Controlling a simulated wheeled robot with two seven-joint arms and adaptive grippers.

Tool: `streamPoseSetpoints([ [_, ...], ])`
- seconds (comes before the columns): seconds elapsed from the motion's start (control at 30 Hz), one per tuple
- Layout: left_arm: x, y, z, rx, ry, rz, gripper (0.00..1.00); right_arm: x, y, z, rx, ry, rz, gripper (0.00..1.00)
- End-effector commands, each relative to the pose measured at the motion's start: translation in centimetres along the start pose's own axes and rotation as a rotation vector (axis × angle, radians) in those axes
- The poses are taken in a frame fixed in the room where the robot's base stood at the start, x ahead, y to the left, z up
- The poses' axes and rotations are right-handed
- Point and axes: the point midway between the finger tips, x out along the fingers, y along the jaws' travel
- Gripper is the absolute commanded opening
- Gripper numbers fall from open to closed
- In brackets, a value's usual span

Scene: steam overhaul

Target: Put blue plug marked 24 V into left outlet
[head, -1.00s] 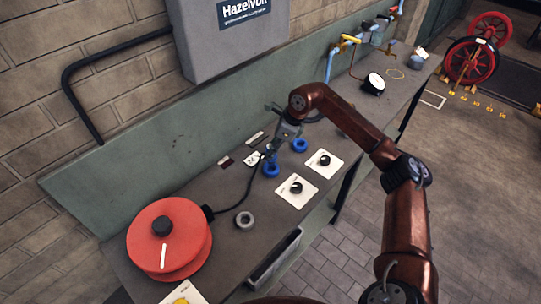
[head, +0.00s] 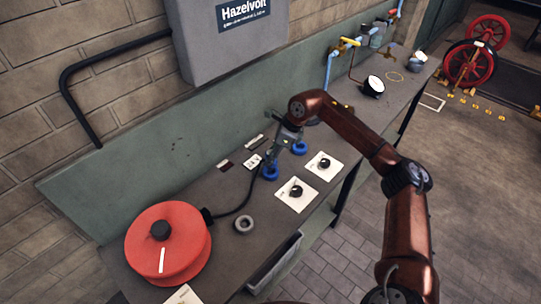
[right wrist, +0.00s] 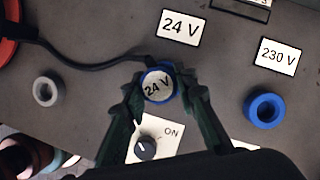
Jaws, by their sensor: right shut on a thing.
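My right gripper (head: 273,160) is shut on the round plug marked 24 V (right wrist: 157,86), with one finger on each side of it. A black cable runs from the plug to the left. The plug is over the left outlet (head: 270,173), a blue ring by the 24 V label (right wrist: 180,28). In the right wrist view a blue rim shows around the plug's pale face. I cannot tell how deep the plug sits in the outlet. The right outlet (right wrist: 264,109), by the 230 V label (right wrist: 278,57), is an empty blue ring. My left gripper is not in view.
A red cable reel (head: 168,245) stands at the bench's left end. A grey ring (head: 244,224) lies between the reel and the outlets. Two white switch plates with black knobs (head: 296,191) are in front of the outlets. A grey cabinet (head: 228,45) hangs above.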

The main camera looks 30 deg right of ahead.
Motion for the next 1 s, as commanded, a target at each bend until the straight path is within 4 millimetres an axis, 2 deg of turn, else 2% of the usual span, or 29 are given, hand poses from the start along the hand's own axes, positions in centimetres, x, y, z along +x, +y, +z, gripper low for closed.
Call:
streamPoseSetpoints([
  [1.0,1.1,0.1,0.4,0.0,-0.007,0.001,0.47,2.2,0.0,-0.9,-0.001,-0.001,0.0,0.0],
])
